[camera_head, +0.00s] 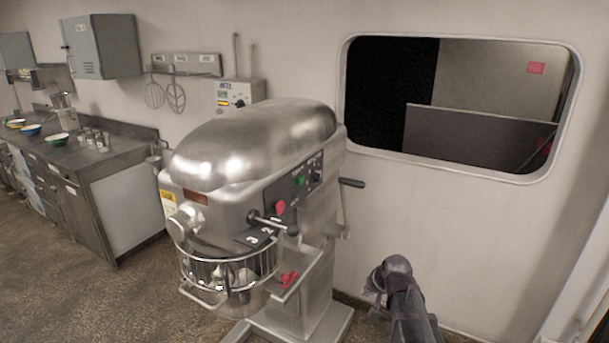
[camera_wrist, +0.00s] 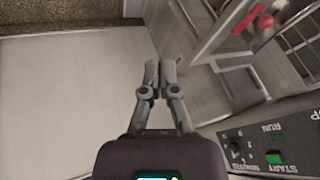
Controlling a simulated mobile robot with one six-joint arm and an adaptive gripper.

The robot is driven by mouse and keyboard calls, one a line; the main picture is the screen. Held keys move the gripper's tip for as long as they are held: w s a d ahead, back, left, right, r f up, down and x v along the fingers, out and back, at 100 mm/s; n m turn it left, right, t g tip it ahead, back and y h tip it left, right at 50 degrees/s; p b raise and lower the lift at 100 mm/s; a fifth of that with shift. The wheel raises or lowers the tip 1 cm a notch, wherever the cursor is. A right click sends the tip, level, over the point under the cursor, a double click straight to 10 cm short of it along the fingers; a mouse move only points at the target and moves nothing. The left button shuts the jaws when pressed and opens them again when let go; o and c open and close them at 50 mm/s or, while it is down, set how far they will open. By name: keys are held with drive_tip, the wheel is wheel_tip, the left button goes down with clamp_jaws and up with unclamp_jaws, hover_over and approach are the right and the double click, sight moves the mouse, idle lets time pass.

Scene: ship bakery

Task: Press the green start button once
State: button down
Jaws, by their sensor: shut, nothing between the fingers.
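The green start button (camera_head: 300,180) is on the dark control panel (camera_head: 292,190) on the side of the large steel mixer (camera_head: 250,150). In the wrist view the green button (camera_wrist: 274,157) shows at the lower right, beside the printed word START. My gripper (camera_wrist: 160,66) is shut and empty in the wrist view, its fingertips together, apart from the panel, which lies to its right and lower in the picture. In the head view my arm shows at the bottom right of the mixer; the fingertips cannot be made out there.
A red button (camera_head: 279,207) sits near the green one, with a dark-handled lever (camera_head: 268,222) below. A black handle (camera_head: 351,183) sticks out on the mixer's right. The wire bowl guard (camera_head: 230,268) is at the front. The wall under the window (camera_head: 460,165) is clear.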

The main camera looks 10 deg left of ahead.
sight(300, 179)
drive_tip(key=w+a+r+m+t+y+p, duration=0.1)
drive_tip(key=w+a+r+m+t+p, duration=0.1)
drive_tip(key=w+r, duration=0.5)
drive_tip(key=w+a+r+m+t+y+p, duration=0.1)
drive_tip(key=w+a+r+m+t+p, duration=0.1)
drive_tip(key=w+a+r, duration=0.4)
drive_tip(key=w+a+r+m+t+y+p, duration=0.1)
drive_tip(key=w+a+r+m+t+p, duration=0.1)
drive_tip(key=w+a+r+t+p, duration=0.2)
drive_tip(key=w+r, duration=0.3)
drive_tip(key=w, duration=0.3)
drive_tip(key=shift+a+r+t, duration=0.25)
drive_tip(key=shift+r+t, duration=0.1)
drive_tip(key=shift+t, duration=0.05)
drive_tip(key=shift+w+a, duration=0.1)
drive_tip(key=shift+a, duration=0.05)
drive_tip(key=w+a, duration=0.3)
drive_tip(key=a, duration=0.5)
drive_tip(key=shift+a, duration=0.15)
idle(0.4)
drive_tip(key=shift+w+a, duration=0.25)
